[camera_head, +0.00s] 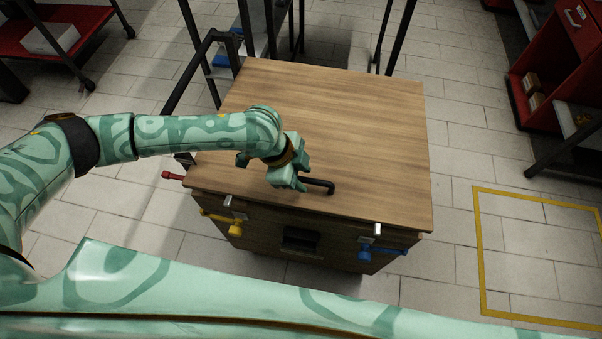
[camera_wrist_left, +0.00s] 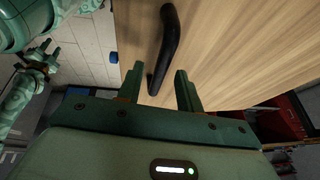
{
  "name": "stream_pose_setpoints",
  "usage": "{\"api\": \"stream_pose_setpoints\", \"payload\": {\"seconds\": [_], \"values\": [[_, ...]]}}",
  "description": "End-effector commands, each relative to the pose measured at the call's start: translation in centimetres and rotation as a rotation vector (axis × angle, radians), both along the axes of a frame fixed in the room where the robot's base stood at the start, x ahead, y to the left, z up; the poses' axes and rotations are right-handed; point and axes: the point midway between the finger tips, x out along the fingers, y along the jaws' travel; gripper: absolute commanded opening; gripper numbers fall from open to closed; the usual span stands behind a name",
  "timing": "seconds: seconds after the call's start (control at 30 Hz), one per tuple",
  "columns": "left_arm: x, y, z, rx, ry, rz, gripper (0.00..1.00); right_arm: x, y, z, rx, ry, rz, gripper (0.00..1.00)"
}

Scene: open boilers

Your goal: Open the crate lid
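The crate has a wooden lid (camera_head: 350,125) that lies flat and closed on the dark crate body (camera_head: 300,243). A black bar handle (camera_head: 320,185) rises from the lid near its front edge. My left gripper (camera_head: 292,184) is over the front part of the lid, close to the handle's left end. In the left wrist view its two fingers (camera_wrist_left: 160,84) are spread, and the black handle (camera_wrist_left: 167,42) runs lengthwise between and beyond them; contact is not visible. A yellow latch (camera_head: 222,222) and a blue latch (camera_head: 382,252) are on the crate front.
A red handle (camera_head: 172,176) sticks out at the crate's left side. Dark metal frames stand behind the crate. A red cart (camera_head: 60,30) is at the upper left, red cabinets (camera_head: 570,50) at the upper right. Floor is clear around the yellow marking (camera_head: 480,250).

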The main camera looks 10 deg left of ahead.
Motion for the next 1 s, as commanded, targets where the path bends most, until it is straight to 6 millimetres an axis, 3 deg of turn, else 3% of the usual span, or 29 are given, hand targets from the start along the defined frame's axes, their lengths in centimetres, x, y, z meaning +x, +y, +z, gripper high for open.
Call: {"api": "stream_pose_setpoints", "payload": {"seconds": [0.17,0.3,0.57,0.77,1.0], "values": [[0.0,0.0,0.0,0.000,0.000,0.000,0.33,0.0,0.1,0.0,0.001,-0.001,0.000,0.36],[0.0,0.0,0.0,0.000,0.000,0.000,0.00,0.0,0.2,0.0,0.002,0.000,-0.001,0.36],[0.2,0.0,0.9,0.001,-0.002,0.001,0.00,0.1,0.3,0.7,0.004,-0.004,-0.002,0.36],[1.3,0.1,5.1,0.000,-0.008,0.002,0.00,0.9,0.3,3.9,0.004,-0.023,-0.002,0.36],[4.8,0.0,13.4,-0.002,-0.013,0.005,0.00,2.0,0.3,9.6,0.003,-0.050,-0.002,0.36]]}}
